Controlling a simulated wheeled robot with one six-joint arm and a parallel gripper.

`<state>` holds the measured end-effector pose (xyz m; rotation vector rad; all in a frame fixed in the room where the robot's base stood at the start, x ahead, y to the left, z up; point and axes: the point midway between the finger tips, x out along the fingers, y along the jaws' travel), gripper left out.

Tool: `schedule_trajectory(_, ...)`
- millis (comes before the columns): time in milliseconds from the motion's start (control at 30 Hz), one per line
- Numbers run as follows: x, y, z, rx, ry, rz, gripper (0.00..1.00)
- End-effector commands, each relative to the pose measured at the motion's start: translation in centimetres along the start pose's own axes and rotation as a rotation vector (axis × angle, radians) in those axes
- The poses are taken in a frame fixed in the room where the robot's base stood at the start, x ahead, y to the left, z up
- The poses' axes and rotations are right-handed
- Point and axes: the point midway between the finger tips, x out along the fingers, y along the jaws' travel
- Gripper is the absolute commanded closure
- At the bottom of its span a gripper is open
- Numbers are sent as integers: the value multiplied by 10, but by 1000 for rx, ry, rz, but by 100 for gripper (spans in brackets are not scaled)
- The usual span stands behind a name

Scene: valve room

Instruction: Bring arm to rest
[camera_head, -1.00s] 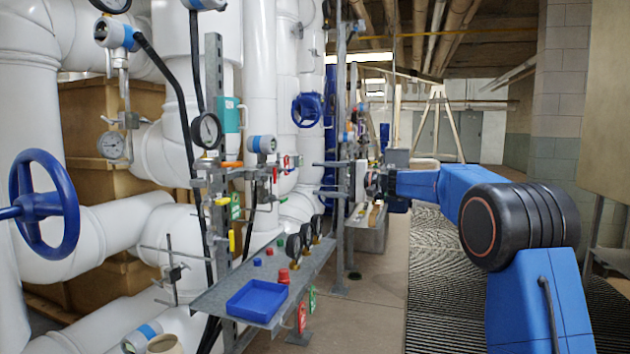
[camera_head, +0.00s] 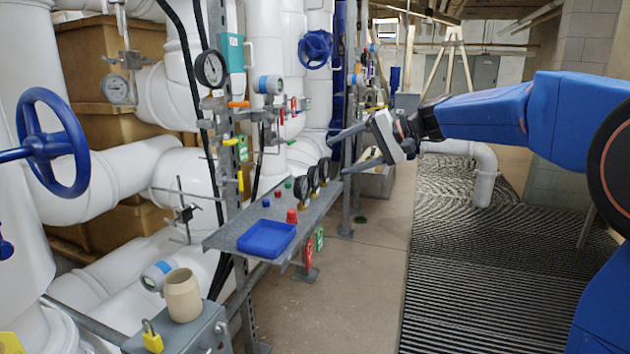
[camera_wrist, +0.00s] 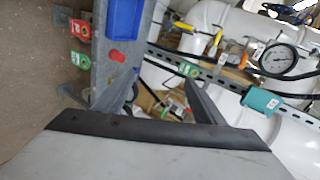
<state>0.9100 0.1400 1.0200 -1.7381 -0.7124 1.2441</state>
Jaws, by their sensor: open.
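My blue arm (camera_head: 490,115) reaches in from the right in the head view, raised above the floor. My gripper (camera_head: 337,157) is open, its two grey fingers pointing left toward the metal shelf and pipe rack. Nothing shows between the fingers. In the wrist view my gripper's pale body fills the bottom, with a dark finger (camera_wrist: 205,100) rising from it. Whether the fingertips touch the rack post behind them I cannot tell from the head view.
The metal shelf (camera_head: 222,238) carries a blue tray (camera_head: 266,239), a red knob (camera_head: 291,216) and several black gauges. A blue handwheel (camera_head: 45,145) is at left. A beige cup (camera_head: 182,295) stands on a grey box. Ribbed matting (camera_head: 480,300) lies open at right.

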Motion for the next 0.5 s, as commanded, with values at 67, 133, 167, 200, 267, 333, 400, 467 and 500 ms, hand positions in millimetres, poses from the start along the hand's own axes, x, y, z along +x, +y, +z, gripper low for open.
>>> schedule_trajectory(67, -12, 13, 27, -20, 4, 60, 36)
schedule_trajectory(133, -23, 28, 50, -39, 7, 116, 36)
schedule_trajectory(167, -27, 34, 59, -47, 8, 140, 36)
schedule_trajectory(200, -33, 43, 72, -58, 9, 171, 36)
schedule_trajectory(267, -42, 57, 91, -75, 11, 220, 36)
schedule_trajectory(333, -53, 73, 112, -94, 15, 275, 36)
schedule_trajectory(400, -64, 90, 134, -114, 20, 329, 36)
schedule_trajectory(467, -73, 105, 152, -132, 22, 375, 36)
schedule_trajectory(500, -79, 115, 164, -145, 24, 406, 36)
